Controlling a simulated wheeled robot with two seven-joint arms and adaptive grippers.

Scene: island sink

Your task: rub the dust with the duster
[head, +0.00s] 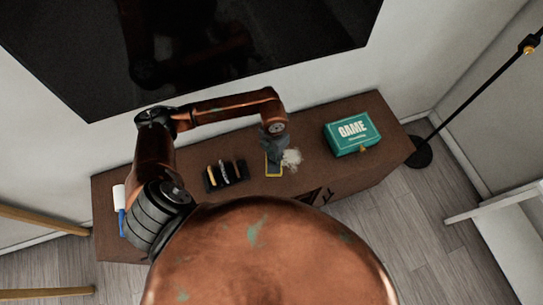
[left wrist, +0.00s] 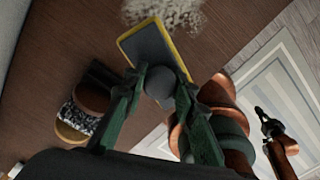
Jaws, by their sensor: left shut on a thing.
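The duster (head: 274,169) is a flat grey pad with a yellow rim and a dark round knob. It lies close to the brown cabinet top, also seen in the left wrist view (left wrist: 146,45). My left gripper (head: 273,146) comes down from above and is shut on the knob, which sits between its fingers (left wrist: 163,85). The dust (head: 292,158) is a pale, fuzzy patch just right of the duster. In the left wrist view the dust (left wrist: 168,12) lies right beyond the pad's far edge. My right gripper (left wrist: 268,122) shows small at the right; its jaws are unclear.
A dark rack with several rolls or bars (head: 226,175) stands left of the duster. A teal GAME box (head: 352,138) is at the right of the cabinet (head: 310,115). A white-and-blue item (head: 119,207) is at the left end. A black screen (head: 200,40) hangs behind.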

